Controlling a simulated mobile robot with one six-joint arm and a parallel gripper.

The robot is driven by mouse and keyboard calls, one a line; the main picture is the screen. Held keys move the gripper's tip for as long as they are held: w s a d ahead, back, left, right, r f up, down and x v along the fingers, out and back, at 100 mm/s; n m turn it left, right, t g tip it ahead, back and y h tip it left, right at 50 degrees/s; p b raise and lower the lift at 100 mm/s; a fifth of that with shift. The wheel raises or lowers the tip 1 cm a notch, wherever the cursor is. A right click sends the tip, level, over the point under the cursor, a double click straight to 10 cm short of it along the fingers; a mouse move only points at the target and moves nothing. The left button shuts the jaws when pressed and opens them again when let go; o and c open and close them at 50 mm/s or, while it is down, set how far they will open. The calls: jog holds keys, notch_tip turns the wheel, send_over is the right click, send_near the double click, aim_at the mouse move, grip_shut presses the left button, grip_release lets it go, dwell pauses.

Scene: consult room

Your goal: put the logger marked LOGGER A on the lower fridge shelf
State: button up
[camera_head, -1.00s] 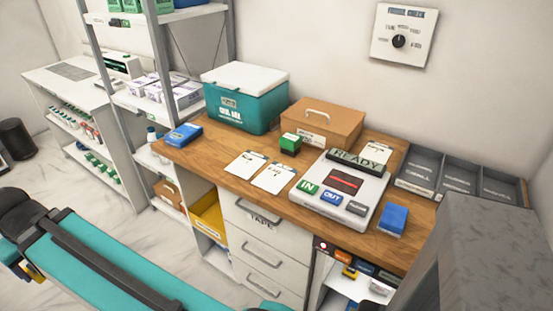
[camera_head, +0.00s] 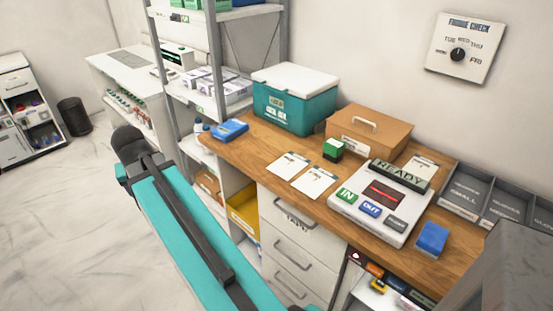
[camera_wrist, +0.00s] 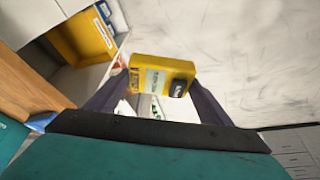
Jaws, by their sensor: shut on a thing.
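A yellow logger (camera_wrist: 160,76) with a pale label and a dark raised part sits between the two fingers of my gripper (camera_wrist: 158,98) in the wrist view. The gripper is shut on it and holds it above the floor. The label is too blurred to read, so I cannot tell whether it says LOGGER A. The head view shows my teal arm but hides the gripper and the held logger. I cannot make out a fridge or its lower shelf in either view.
The wooden desk (camera_head: 247,158) carries a teal cool box (camera_head: 290,108), a brown case (camera_head: 360,142) and a READY panel (camera_head: 375,208). A metal rack (camera_head: 213,60) stands left of it. A small yellow item (camera_head: 378,286) lies below the desk. Open floor (camera_head: 70,220) is at the left.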

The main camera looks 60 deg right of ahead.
jog(key=s+d+r+m+g+p, duration=0.1)
jog(key=s+d+m, duration=0.3)
jog(key=s+d, duration=0.3)
jog(key=s+d+r+m+g+h+p, duration=0.1)
jog(key=s+d+m, duration=0.4)
jog(key=d, duration=1)
jog(key=s+d+r+m+g+h+p, duration=0.1)
jog(key=s+d+m, duration=0.3)
jog(key=s+d, duration=0.6)
jog(key=shift+s+d+r+g+p, duration=0.35)
jog(key=shift+d+r+g, duration=0.15)
jog(key=shift+d+g, duration=0.1)
jog(key=shift+d, duration=0.1)
jog(key=d+p, duration=0.1)
jog(key=d, duration=0.4)
jog(key=d+f+p, duration=0.1)
jog(key=d+p, duration=0.1)
jog(key=d, duration=0.3)
jog(key=d+p, duration=0.1)
jog(key=d, duration=0.4)
jog(key=shift+d+f+p, duration=0.15)
jog(key=shift+d+p, duration=0.15)
jog(key=shift+p, duration=0.05)
jog(key=shift+d+f, duration=0.1)
jog(key=shift+d, duration=0.05)
jog(key=shift+f+p, duration=0.85)
jog(key=shift+f, duration=0.9)
